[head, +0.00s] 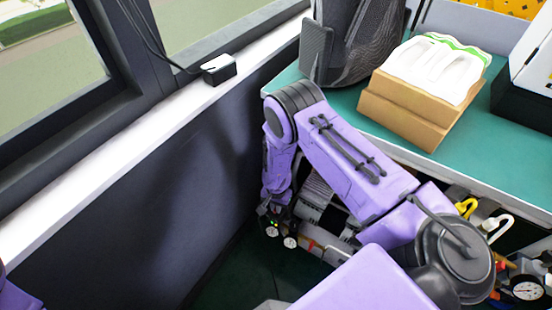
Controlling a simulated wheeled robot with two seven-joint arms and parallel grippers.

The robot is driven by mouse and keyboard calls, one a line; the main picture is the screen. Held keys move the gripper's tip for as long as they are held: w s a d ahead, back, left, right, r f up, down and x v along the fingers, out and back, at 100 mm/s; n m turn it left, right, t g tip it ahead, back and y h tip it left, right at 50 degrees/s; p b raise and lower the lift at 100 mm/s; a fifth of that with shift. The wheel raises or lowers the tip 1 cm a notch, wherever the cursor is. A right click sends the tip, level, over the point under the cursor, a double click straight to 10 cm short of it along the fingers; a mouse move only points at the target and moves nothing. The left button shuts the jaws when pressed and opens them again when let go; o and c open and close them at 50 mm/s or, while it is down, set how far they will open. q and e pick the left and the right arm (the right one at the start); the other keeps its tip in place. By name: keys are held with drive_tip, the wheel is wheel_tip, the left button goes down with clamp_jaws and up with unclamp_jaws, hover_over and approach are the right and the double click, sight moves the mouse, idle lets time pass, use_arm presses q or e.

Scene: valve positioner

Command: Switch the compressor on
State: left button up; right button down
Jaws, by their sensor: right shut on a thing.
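A grey ribbed machine (316,193), which looks like the compressor, stands low below the bench, partly hidden by my right arm. Two small round gauges (281,236) sit at its left front. My right gripper (274,207) is low at the machine's left side, just above the gauges. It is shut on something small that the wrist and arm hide. I cannot make out the switch. My left gripper is out of view; only a purple bit of my left arm shows at the lower left edge.
Hooks and another gauge (527,289) are at lower right. A dark wall (150,210) under the window closes the left side.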

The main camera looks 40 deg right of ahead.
drive_tip(key=shift+m, duration=1.1)
drive_tip(key=c, duration=1.2)
unclamp_jaws()
drive_tip(key=shift+s, duration=0.1)
drive_tip(key=shift+r, duration=0.25)
wheel_tip(320, 180, up, 10)
drive_tip(key=p, duration=0.2)
